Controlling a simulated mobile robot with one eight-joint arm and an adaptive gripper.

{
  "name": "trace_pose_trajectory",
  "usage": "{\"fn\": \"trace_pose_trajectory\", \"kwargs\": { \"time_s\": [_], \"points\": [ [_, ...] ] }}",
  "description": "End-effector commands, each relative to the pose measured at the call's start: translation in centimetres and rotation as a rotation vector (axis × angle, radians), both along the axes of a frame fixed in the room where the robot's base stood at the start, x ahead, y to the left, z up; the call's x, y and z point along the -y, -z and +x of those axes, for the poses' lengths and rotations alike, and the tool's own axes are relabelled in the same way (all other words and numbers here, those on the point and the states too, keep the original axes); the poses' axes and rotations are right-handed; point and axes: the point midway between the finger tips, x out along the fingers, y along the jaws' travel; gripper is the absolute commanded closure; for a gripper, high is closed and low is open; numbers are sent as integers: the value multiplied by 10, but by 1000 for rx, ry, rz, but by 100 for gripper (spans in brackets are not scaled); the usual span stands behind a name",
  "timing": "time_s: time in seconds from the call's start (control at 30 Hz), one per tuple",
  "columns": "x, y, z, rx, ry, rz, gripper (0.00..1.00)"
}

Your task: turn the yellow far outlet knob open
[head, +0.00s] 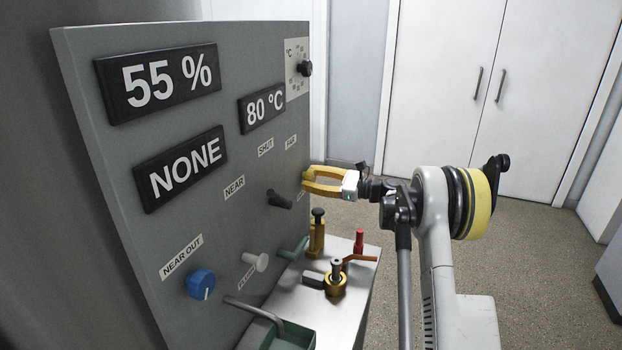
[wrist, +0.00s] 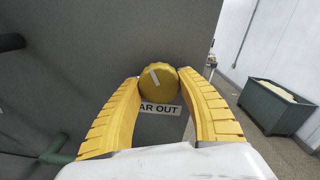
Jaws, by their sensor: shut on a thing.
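The yellow far outlet knob (wrist: 157,86) is on the grey panel in the wrist view, above a label of which "AR OUT" shows. Its white pointer mark leans to the upper left. My gripper (head: 306,180) reaches the panel's right edge in the head view. In the wrist view my gripper's yellow fingers (wrist: 160,78) are on both sides of the knob, shut on it. In the head view the fingers hide most of the knob.
The panel (head: 100,60) carries displays reading 55 %, NONE and 80 °C. A blue knob (head: 201,284), a black lever (head: 279,199) and a grey plunger (head: 256,261) stick out. Below, a bench (head: 352,300) holds brass and red fittings. A green bin (wrist: 278,104) stands right.

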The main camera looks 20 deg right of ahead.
Motion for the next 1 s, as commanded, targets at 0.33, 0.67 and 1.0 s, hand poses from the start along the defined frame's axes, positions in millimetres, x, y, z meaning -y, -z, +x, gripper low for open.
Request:
{"fn": "trace_pose_trajectory", "kwargs": {
  "time_s": [0.33, 0.67, 1.0],
  "points": [
    [0, -1, 1, 231, 1, -230, 86],
    [1, -2, 2, 451, 1, -453, 86],
    [1, -3, 2, 679, 1, -682, 86]
  ]
}}
